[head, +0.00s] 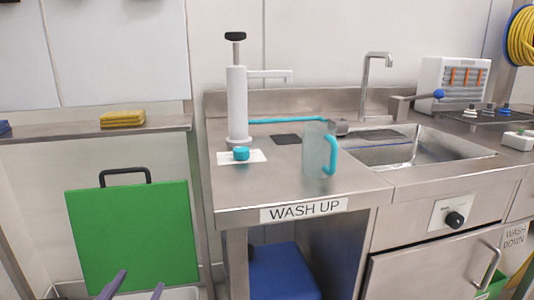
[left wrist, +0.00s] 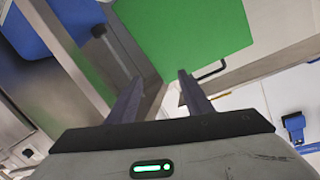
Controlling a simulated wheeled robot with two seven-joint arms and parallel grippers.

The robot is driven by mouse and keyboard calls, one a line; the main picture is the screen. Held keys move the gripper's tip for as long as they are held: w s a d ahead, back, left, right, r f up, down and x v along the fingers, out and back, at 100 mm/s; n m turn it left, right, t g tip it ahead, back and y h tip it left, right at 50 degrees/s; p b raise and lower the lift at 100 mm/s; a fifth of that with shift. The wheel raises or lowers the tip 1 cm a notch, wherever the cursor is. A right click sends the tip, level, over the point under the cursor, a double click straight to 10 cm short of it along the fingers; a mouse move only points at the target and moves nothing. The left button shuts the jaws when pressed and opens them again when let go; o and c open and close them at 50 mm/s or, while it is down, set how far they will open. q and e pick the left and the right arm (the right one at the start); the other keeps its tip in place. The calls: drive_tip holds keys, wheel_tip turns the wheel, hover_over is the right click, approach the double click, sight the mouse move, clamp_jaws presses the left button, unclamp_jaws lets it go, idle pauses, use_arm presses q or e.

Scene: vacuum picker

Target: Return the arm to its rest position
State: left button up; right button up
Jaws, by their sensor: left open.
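My left gripper (head: 134,287) shows at the bottom left of the head view, with two dark fingertips apart and nothing between them. It is in front of the lower edge of a green board (head: 133,240). In the left wrist view the two fingers (left wrist: 157,98) are spread and empty, with the green board (left wrist: 185,35) beyond them. My right gripper is in neither view.
A steel counter (head: 240,200) marked WASH UP carries a white hand pump (head: 237,105), a clear jug (head: 318,155) with a turquoise handle, and a sink (head: 420,148). A yellow sponge (head: 122,118) lies on the left shelf. A blue bin (head: 280,275) stands under the counter.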

use_arm(q)
drive_tip(key=s+a+f+n+g, duration=0.2)
drive_tip(key=s+f+g, duration=0.6)
drive_tip(key=f, duration=0.7)
drive_tip(key=s+d+f+g+h, duration=0.1)
drive_tip(key=s+d+f+g, duration=0.1)
drive_tip(key=s+f, duration=0.35)
drive_tip(key=s+d+f+g, duration=0.1)
drive_tip(key=s+f+g, duration=0.2)
drive_tip(key=s, duration=0.5)
drive_tip(key=w+d+f+t+h, duration=0.1)
drive_tip(key=w+d+t+h, duration=0.4)
drive_tip(key=d, duration=0.5)
drive_tip(key=a+r+y+p, duration=0.2)
drive_tip(key=a+r+p, duration=0.2)
drive_tip(key=r+p, duration=0.7)
drive_tip(key=p, duration=0.9)
drive_tip(key=shift+s+r+y, duration=0.15)
drive_tip(key=shift+s+y, duration=0.15)
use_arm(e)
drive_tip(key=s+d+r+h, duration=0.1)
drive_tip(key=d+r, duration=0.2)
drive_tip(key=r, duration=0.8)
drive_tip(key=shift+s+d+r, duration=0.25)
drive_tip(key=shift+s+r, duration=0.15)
